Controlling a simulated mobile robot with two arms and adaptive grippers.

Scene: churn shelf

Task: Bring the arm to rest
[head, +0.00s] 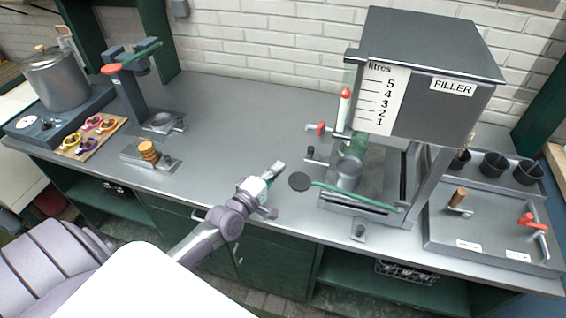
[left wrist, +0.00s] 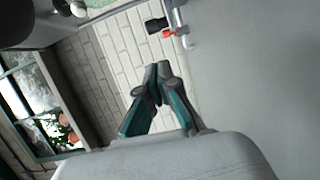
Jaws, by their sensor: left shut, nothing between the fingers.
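My left arm comes in from the lower left in the head view. Its gripper (head: 276,176) is above the front part of the grey worktop (head: 230,110), left of the filler's round black pad. The gripper is shut and empty. In the left wrist view its two dark and green fingers (left wrist: 158,75) meet at the tips, with white brick wall behind them and nothing held. My right gripper is not in view.
The filler (head: 440,75) stands close on the right, with a green lever (head: 350,195) reaching toward my gripper. A press (head: 130,80), a metal pot (head: 55,80) and a small stand (head: 148,152) are at the left. The middle worktop is clear.

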